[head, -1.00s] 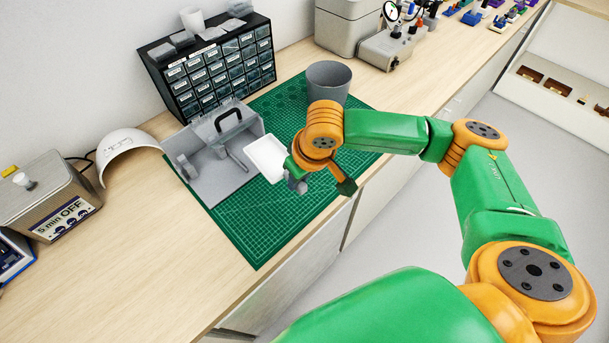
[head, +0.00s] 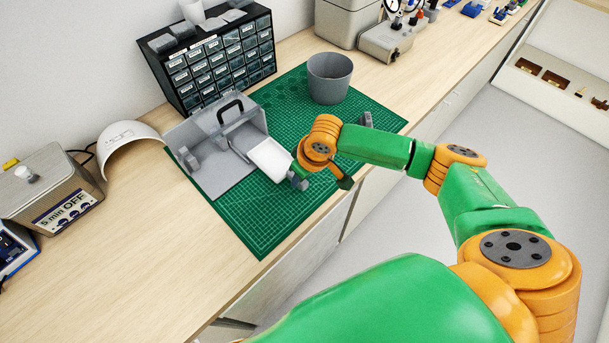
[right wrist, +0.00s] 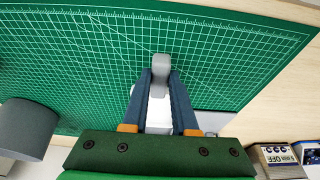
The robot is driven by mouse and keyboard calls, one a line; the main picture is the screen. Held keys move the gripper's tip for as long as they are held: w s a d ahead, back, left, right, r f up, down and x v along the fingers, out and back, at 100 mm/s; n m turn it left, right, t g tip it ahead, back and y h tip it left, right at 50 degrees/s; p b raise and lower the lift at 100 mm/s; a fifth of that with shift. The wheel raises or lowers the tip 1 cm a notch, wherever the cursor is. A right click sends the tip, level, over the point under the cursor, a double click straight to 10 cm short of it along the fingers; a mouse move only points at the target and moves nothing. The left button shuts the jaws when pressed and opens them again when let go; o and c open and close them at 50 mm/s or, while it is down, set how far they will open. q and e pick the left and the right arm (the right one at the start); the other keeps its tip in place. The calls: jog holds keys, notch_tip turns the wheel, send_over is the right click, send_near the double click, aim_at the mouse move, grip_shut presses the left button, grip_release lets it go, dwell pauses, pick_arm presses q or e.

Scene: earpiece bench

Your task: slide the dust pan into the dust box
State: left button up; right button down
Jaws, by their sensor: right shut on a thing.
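The dust box (head: 207,181) is a grey open box with a black handle, standing on the green mat below the drawer cabinet. The dust pan (head: 271,160) is a white tray at the box's right compartment, its left end at the opening. How far it lies inside I cannot tell. My right gripper (head: 300,179) is at the pan's outer end, shut on its grey grip. In the right wrist view, the gripper (right wrist: 161,82) has its two dark fingers on either side of the grey grip (right wrist: 161,64), with the white pan (right wrist: 158,112) behind. My left gripper is not in view.
A grey round bin (head: 329,80) stands on the mat (head: 262,222), behind my right arm. A drawer cabinet (head: 208,62) stands behind the box. A white shell (head: 130,143) and a metal "5 min OFF" unit (head: 50,190) are left. The mat's front part is clear.

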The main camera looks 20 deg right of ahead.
aim_at(267, 154)
jog(key=w+b, duration=0.1)
jog(key=w, duration=0.1)
jog(key=w+a+b, duration=0.1)
jog(key=w, duration=0.1)
jog(key=w+a+b, duration=0.1)
jog(key=w, duration=0.1)
jog(key=shift+w+a+f, duration=0.1)
jog(key=shift+a+f, duration=0.1)
jog(key=shift+f, duration=0.1)
jog(key=w+b, duration=0.1)
jog(key=b, duration=0.1)
jog(key=w+a+b, duration=0.1)
jog(key=w+b, duration=0.3)
jog(key=shift+w+a+f, duration=0.1)
jog(key=shift+w+a, duration=0.1)
jog(key=shift+a, duration=0.15)
jog(key=shift+w+a+b, duration=0.2)
jog(key=shift+w+b, duration=0.2)
jog(key=shift+b, duration=0.4)
jog(key=shift+r, duration=0.2)
jog(key=c, duration=0.6)
grip_release()
jog(key=shift+r, duration=0.15)
jog(key=b+v, duration=0.1)
jog(key=v, duration=0.6)
